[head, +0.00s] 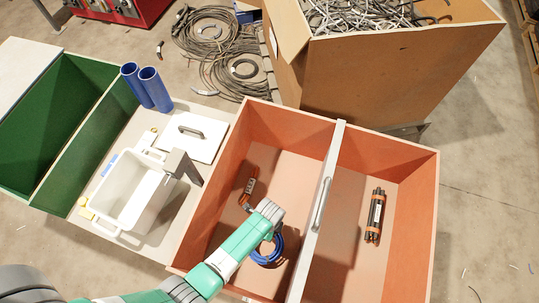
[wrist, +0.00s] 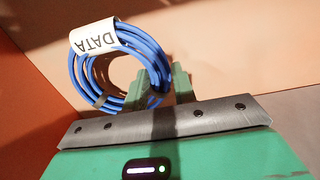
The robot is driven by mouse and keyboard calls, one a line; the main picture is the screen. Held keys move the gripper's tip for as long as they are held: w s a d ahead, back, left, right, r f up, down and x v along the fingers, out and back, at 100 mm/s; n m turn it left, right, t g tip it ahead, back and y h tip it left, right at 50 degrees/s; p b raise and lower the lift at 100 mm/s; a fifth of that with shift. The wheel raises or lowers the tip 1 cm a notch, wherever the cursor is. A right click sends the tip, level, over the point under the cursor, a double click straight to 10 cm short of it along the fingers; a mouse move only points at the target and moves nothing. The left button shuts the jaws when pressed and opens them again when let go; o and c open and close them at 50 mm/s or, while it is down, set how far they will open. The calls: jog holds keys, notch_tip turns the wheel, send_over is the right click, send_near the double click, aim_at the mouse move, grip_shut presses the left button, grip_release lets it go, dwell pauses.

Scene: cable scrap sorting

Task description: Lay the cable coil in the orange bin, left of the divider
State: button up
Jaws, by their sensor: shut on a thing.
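The cable coil (wrist: 118,68) is a blue ring of several turns with a white label reading DATA. My gripper (wrist: 165,88) is shut on the near side of the coil in the wrist view. In the head view the coil (head: 269,252) shows below my arm, within the left compartment of the orange bin (head: 232,150), partly hidden by the arm. I cannot tell whether it touches the bin floor. The pale divider (head: 318,210) with a grey handle stands to the right of the coil. My fingertips are hidden in the head view.
An orange and grey piece (head: 249,188) lies in the left compartment. A black cylinder with orange bands (head: 375,215) lies right of the divider. A white tub (head: 130,195), blue tubes (head: 150,88) and a green bin (head: 65,125) stand left. A large scrap crate (head: 390,85) stands behind.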

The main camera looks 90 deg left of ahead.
notch_tip(320, 180, down, 3)
jog(key=shift+f+b, duration=0.15)
jog(key=shift+b, duration=0.5)
jog(key=o, duration=1)
notch_tip(320, 180, up, 12)
jog(key=p, duration=0.5)
jog(key=shift+r+p, duration=0.2)
jog(key=shift+p, duration=0.1)
